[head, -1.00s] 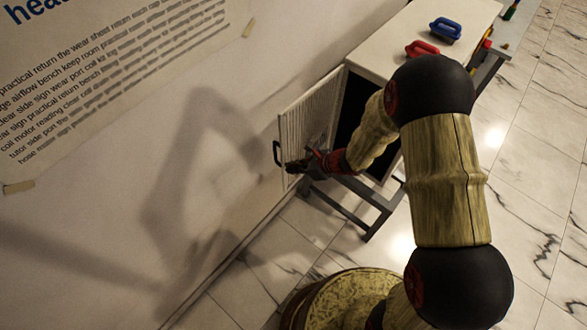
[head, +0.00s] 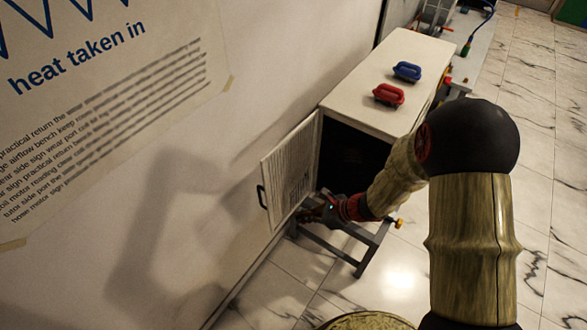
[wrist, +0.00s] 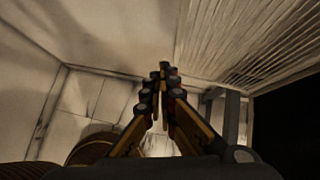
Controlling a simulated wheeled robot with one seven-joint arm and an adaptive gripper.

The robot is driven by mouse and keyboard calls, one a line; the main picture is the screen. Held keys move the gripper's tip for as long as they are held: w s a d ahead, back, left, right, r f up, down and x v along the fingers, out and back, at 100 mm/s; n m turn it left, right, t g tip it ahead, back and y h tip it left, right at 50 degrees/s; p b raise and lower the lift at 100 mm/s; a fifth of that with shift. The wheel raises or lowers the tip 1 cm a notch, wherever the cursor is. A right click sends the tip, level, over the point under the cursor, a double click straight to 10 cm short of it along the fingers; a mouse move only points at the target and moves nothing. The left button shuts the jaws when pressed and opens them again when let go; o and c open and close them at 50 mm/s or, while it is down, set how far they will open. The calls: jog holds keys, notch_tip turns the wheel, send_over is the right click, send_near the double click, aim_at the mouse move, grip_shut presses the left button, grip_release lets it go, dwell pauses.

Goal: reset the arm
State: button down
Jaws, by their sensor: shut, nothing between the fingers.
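My gripper (head: 312,212) is near the lower edge of an open cabinet door, in front of the dark cabinet opening. In the wrist view my gripper's fingers (wrist: 163,80) come together at their tips with nothing between them. The white louvred door (head: 292,172) stands swung open toward the wall, with a black handle (head: 262,196) at its left edge. In the wrist view the louvred door (wrist: 250,40) fills the upper right. I cannot tell whether my gripper touches it.
The white cabinet (head: 370,100) stands on a grey frame (head: 345,255), with a red-handled block (head: 388,95) and a blue-handled block (head: 407,71) on top. The wall with a poster (head: 110,90) is close on the left. Marble floor (head: 545,200) is clear on the right.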

jog(key=s+d+r+n+g+h, duration=0.25)
jog(key=s+r+n+g, duration=0.25)
jog(key=s+r+n, duration=0.65)
jog(key=s+d+r+n+t+h, duration=0.2)
jog(key=d+r+n, duration=0.3)
jog(key=r, duration=0.5)
jog(key=s+d+r+n+t+h, duration=0.3)
jog(key=s+d+r+n+t, duration=0.2)
jog(key=r, duration=0.6)
jog(key=shift+d+r+n+h, duration=0.25)
jog(key=shift+d+n+h, duration=0.15)
jog(key=shift+n, duration=0.25)
